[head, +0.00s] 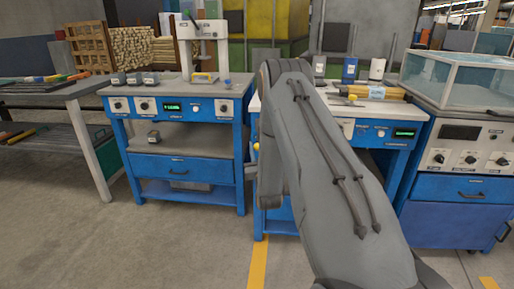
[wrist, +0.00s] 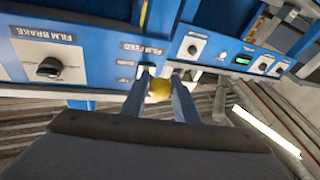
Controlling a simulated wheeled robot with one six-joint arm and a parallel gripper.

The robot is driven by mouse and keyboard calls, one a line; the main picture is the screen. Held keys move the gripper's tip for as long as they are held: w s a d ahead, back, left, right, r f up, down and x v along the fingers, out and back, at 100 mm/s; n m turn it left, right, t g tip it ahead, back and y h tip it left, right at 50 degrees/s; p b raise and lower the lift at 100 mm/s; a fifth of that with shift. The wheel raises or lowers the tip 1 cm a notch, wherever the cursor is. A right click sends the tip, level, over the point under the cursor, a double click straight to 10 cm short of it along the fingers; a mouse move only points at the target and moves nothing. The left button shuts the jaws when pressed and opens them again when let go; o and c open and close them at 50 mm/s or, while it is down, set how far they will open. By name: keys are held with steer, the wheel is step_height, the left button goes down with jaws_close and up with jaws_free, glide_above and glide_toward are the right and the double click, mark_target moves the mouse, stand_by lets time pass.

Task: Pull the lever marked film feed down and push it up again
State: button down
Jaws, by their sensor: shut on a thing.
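The film feed lever ends in a yellow knob (wrist: 158,90), seen in the wrist view just below the upside-down FILM FEED label (wrist: 140,47) on a blue panel. My gripper (wrist: 161,84) has one finger on each side of this knob and is shut on it. The lever's shaft is mostly hidden by the knob and fingers, so I cannot tell how far up or down it stands. In the head view my own arm covers most of that panel, and a small yellow spot (head: 256,146) shows at the arm's left edge.
A black rotary knob (wrist: 50,68) marked FILM BRAKE is beside the lever. A blue workbench (head: 185,168) stands left of my arm, and a bench with a glass case (head: 455,78) stands at the right. The floor (head: 160,255) in front is clear.

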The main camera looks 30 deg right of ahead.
steer(key=shift+w+f, duration=0.1)
steer(key=shift+w, duration=0.15)
stand_by(0.3)
steer(key=c, duration=1.4)
jaws_free()
steer(key=shift+c, duration=0.2)
steer(key=shift+f, duration=0.1)
steer(key=shift+s, duration=0.25)
steer(key=v, duration=0.7)
steer(key=shift+a, duration=0.15)
steer(key=shift+s, duration=0.1)
